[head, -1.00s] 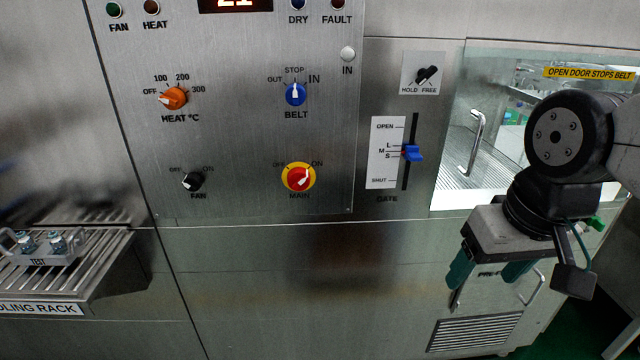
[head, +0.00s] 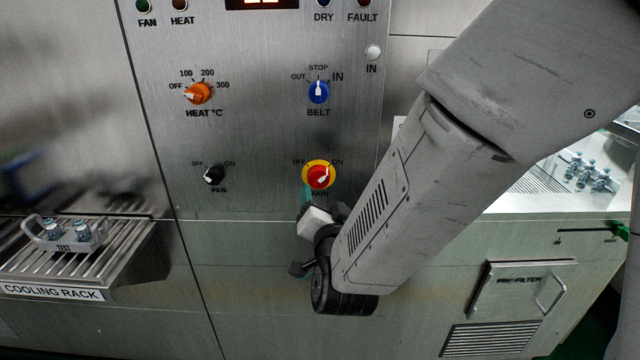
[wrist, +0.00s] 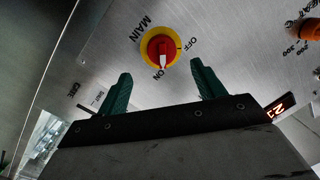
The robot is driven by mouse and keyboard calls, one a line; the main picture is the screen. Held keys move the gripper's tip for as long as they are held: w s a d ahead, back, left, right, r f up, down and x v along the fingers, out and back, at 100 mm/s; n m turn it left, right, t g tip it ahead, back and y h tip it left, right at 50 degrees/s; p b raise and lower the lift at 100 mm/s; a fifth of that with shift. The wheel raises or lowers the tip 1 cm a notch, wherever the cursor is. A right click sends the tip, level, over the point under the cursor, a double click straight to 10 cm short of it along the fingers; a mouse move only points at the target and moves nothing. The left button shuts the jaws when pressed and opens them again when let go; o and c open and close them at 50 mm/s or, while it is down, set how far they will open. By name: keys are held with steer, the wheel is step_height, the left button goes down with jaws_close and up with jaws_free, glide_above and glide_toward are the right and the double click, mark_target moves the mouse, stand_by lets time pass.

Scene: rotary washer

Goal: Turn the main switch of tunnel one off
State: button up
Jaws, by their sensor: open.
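The main switch (head: 319,175) is a red rotary knob on a yellow ring, low on the steel panel. Its white pointer points up and right toward ON. In the wrist view the main switch (wrist: 160,48) lies beyond my fingertips, with its pointer toward the ON mark. My gripper (wrist: 161,72) is open and empty, its two green fingers spread wide, one on each side of the knob in the picture, apart from it. In the head view my gripper (head: 322,192) is just below the switch, partly hidden by my own arm; the MAIN label is partly covered.
The black fan knob (head: 214,175) is left of the main switch. The blue belt knob (head: 318,91) and orange heat knob (head: 198,93) are above. A cooling rack (head: 75,265) with a test carrier (head: 70,236) juts out at left.

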mark_target(320, 182)
steer(key=w, duration=0.7)
steer(key=shift+w+a, duration=0.3)
steer(key=shift+a, duration=0.1)
steer(key=shift+r, duration=0.1)
steer(key=c, duration=1)
